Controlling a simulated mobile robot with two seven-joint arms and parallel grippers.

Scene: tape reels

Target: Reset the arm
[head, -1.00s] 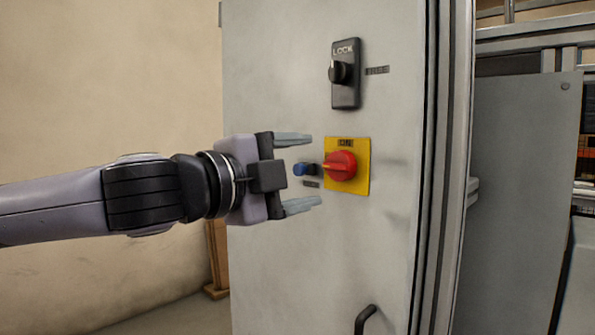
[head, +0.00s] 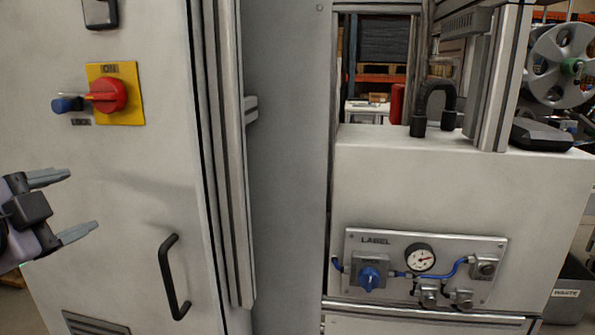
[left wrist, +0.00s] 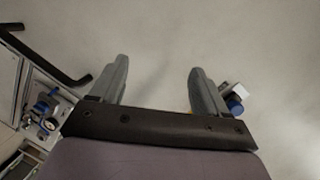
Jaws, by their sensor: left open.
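My left gripper (head: 80,207) is at the left edge of the head view, in front of the grey cabinet door and below the red switch. Its two fingers are spread apart with nothing between them. In the left wrist view the open fingers (left wrist: 158,85) face the bare grey door. The red rotary switch (head: 108,95) on its yellow plate (head: 131,112) is above and to the right of the gripper, apart from it. A blue padlock-like part (head: 66,105) sits at the switch's left. My right gripper is not in view.
The cabinet door has a black handle (head: 172,278) right of my gripper. A label panel (head: 400,240) with a gauge (head: 420,257) and a blue knob (head: 369,279) is on the machine at right. A waste bin (head: 568,295) stands at far right.

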